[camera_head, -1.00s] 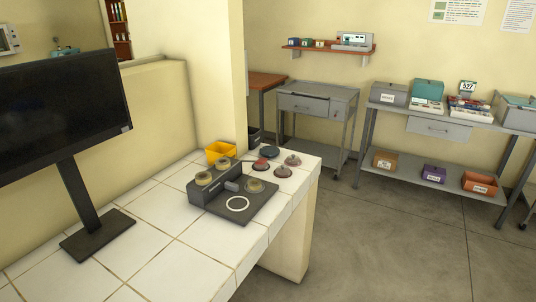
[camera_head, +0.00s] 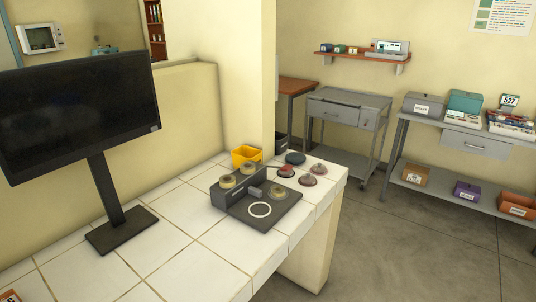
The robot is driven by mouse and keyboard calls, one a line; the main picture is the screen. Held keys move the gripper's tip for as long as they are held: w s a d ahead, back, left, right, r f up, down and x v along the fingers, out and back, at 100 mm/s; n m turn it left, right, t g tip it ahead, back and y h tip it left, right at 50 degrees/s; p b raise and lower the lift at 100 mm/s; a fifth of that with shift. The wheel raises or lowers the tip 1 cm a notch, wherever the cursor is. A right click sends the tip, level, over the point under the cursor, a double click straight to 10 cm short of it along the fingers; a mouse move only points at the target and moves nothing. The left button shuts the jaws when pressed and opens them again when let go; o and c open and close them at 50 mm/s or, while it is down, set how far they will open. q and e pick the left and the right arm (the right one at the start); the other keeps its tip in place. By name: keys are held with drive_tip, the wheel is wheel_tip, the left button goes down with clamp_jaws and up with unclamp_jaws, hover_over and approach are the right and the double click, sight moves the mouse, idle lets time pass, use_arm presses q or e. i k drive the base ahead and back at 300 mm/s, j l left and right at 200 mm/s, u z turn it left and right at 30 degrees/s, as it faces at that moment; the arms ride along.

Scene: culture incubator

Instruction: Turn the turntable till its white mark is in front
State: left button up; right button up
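A dark grey device (camera_head: 285,213) stands on the white tiled counter. Its flat plate carries a white ring (camera_head: 260,210), with tan round pieces (camera_head: 227,182) on and beside its raised block. A dark round disc (camera_head: 295,158) lies behind it, near the counter's far end. It may be the turntable, but I cannot tell for sure, and no white mark shows on it. Neither of my grippers is in view.
A monitor (camera_head: 78,110) stands on the counter (camera_head: 200,272) at left. A yellow bin (camera_head: 245,155), a red-topped piece (camera_head: 286,171) and pinkish domed pieces (camera_head: 319,169) sit near the device. The front counter is mostly clear. A grey cart (camera_head: 348,105) stands beyond.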

sight(296, 157)
drive_tip(key=i+l+u, duration=0.15)
drive_tip(key=u, duration=0.3)
drive_tip(key=i+l+u, duration=0.1)
drive_tip(key=l+u, duration=0.2)
drive_tip(key=u, duration=0.15)
drive_tip(key=l+u, duration=0.25)
drive_tip(key=u, duration=0.2)
drive_tip(key=i+l+u, duration=0.1)
drive_tip(key=l+u, duration=0.45)
drive_tip(key=l, duration=0.35)
drive_tip(key=k+l+u, duration=0.15)
drive_tip(key=l, duration=0.3)
drive_tip(key=l+u, duration=0.15)
drive_tip(key=l, duration=0.35)
drive_tip(key=k+l+u, duration=0.2)
drive_tip(key=l, duration=0.25)
drive_tip(key=l+u, duration=0.15)
drive_tip(key=l, duration=0.3)
drive_tip(key=k, duration=0.05)
